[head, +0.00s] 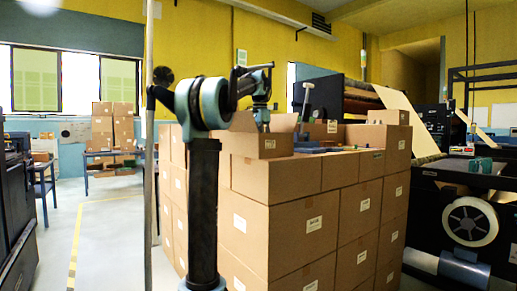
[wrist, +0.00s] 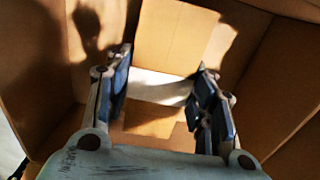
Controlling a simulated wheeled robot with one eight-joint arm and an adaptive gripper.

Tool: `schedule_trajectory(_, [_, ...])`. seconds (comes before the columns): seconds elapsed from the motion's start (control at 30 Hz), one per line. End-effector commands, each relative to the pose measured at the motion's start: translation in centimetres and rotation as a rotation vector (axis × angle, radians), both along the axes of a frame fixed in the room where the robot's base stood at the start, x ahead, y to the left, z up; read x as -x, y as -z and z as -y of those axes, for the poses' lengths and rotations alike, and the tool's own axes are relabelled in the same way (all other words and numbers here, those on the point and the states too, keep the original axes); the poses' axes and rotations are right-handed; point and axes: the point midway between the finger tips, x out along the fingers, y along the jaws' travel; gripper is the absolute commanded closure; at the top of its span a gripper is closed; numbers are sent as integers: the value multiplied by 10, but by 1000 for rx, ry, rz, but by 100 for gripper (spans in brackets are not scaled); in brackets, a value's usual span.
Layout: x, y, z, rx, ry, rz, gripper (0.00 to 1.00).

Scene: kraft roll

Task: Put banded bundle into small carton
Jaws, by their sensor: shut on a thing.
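My gripper (head: 262,122) points down over an open small carton (head: 275,146) on top of the stacked boxes in the head view. In the wrist view my gripper (wrist: 163,84) has its blue-padded fingers on both sides of a flat brown banded bundle (wrist: 178,32), at its white band (wrist: 160,92). The bundle is held between the fingers. Brown carton walls (wrist: 282,75) surround the bundle and fingers in the wrist view. I cannot tell whether the bundle touches the carton floor. The carton's front wall hides the bundle in the head view.
Stacked closed cartons (head: 300,225) form the surface under the small carton. Another box (head: 388,117) and small items stand farther right on the stack. A dark machine with a kraft web (head: 408,120) is behind at the right. Open floor (head: 115,225) is at the left.

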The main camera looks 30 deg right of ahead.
Motion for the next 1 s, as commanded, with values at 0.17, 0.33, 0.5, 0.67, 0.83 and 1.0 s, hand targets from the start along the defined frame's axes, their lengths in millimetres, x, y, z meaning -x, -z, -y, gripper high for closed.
schedule_trajectory(0.17, [0,7,0,0,0,0,78])
schedule_trajectory(0.33, [0,7,0,0,1,0,78])
schedule_trajectory(0.5, [1,9,1,0,2,0,37])
schedule_trajectory(0.67, [1,9,2,0,2,0,30])
schedule_trajectory(0.83, [1,8,1,0,2,0,30])
schedule_trajectory(1.0, [1,2,1,0,2,0,30])
